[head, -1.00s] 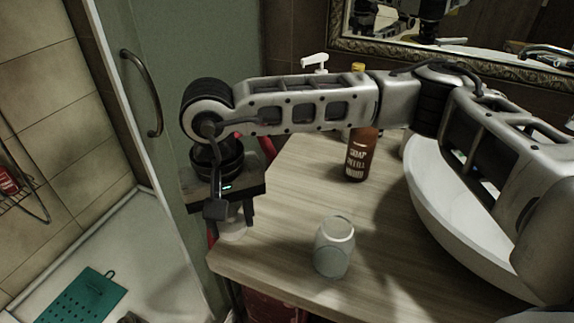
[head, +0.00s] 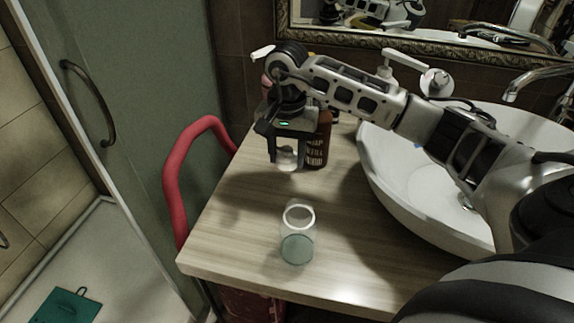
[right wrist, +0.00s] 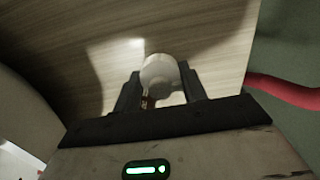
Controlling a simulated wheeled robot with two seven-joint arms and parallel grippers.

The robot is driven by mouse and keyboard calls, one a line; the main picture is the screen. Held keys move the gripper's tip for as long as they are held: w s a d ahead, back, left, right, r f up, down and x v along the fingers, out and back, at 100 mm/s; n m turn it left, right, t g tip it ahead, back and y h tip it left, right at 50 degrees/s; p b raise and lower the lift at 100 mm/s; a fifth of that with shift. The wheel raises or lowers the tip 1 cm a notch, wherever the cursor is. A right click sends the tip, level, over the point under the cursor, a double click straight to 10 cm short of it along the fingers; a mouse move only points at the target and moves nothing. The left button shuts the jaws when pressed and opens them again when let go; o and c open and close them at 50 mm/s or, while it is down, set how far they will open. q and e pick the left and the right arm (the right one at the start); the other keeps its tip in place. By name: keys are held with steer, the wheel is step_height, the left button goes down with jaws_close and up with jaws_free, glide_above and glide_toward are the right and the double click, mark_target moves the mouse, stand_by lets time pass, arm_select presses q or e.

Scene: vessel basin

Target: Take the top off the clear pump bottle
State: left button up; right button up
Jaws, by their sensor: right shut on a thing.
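My right gripper (head: 287,155) is shut on a small white, rounded thing (head: 288,160), held above the back left of the counter. In the right wrist view this white round thing (right wrist: 160,74) sits between the two fingers (right wrist: 160,92). I cannot tell whether it is a lid or a small vessel. A white pump nozzle (head: 262,52) shows behind my right arm. The bottle below it is mostly hidden, so I cannot tell if it is clear. A pale greenish open-mouthed jar (head: 297,240) stands upright at the counter's front. My left gripper is not in view.
A brown soap refill bottle (head: 317,140) stands right beside my right gripper. A white basin (head: 400,195) fills the right side. A second white spout-like part (head: 403,60) shows behind my arm. A red rail (head: 175,190) borders the left. The wooden counter (head: 235,225) is clear around the jar.

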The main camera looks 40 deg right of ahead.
mark_target(286, 158)
step_height(286, 158, down, 4)
steer(key=shift+r, duration=0.1)
steer(key=shift+f, duration=0.25)
steer(key=o, duration=1.1)
